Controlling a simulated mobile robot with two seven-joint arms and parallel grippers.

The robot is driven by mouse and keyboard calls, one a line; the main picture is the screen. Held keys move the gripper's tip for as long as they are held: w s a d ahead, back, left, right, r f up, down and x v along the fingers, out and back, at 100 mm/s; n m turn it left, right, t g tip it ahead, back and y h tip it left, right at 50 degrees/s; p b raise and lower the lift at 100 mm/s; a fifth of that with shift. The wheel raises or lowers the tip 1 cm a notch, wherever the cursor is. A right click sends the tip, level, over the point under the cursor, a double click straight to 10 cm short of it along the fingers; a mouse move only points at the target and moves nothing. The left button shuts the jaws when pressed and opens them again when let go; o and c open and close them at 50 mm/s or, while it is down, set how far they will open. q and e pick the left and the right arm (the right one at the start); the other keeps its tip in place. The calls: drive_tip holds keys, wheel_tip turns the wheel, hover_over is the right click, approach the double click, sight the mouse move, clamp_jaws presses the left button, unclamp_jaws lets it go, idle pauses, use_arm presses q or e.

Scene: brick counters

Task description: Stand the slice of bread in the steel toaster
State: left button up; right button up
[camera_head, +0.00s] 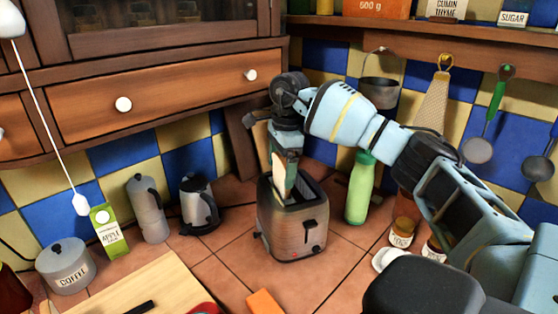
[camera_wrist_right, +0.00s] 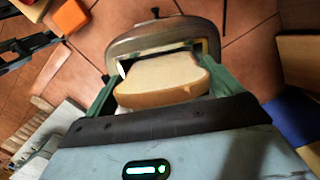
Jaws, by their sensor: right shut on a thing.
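The steel toaster (camera_head: 285,232) stands upright on the tiled counter in the middle of the head view. In the right wrist view the toaster (camera_wrist_right: 150,42) lies just beyond the fingertips. My right gripper (camera_head: 284,178) is directly above the toaster, pointing down, its fingers shut on the slice of bread (camera_head: 278,172). The slice is upright, with its lower end at the slot opening; how deep it reaches is hidden. In the wrist view the bread (camera_wrist_right: 160,75) sits between the two green fingers. My left gripper is not seen in the head view.
A green bottle (camera_head: 360,188) stands close right of the toaster. A kettle (camera_head: 199,205), moka pot (camera_head: 148,208), juice carton (camera_head: 109,230) and coffee tin (camera_head: 66,267) stand to the left. A cutting board (camera_head: 160,290) and orange block (camera_head: 264,303) lie in front. Jars (camera_head: 403,232) are right.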

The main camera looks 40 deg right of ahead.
sight(281, 178)
wheel_tip(281, 178, down, 2)
drive_tip(key=shift+f+b, duration=0.1)
drive_tip(key=shift+b, duration=0.25)
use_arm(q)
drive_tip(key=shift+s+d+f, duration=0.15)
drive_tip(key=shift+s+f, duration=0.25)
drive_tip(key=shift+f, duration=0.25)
use_arm(e)
drive_tip(key=shift+f, duration=0.75)
drive_tip(key=o, duration=0.7)
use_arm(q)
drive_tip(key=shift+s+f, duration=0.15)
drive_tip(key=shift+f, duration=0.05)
use_arm(e)
drive_tip(key=shift+s+d+r, duration=0.1)
drive_tip(key=shift+d+r, duration=0.1)
drive_tip(key=shift+r, duration=1.75)
drive_tip(key=shift+d+r, duration=0.2)
drive_tip(key=shift+r, duration=1.7)
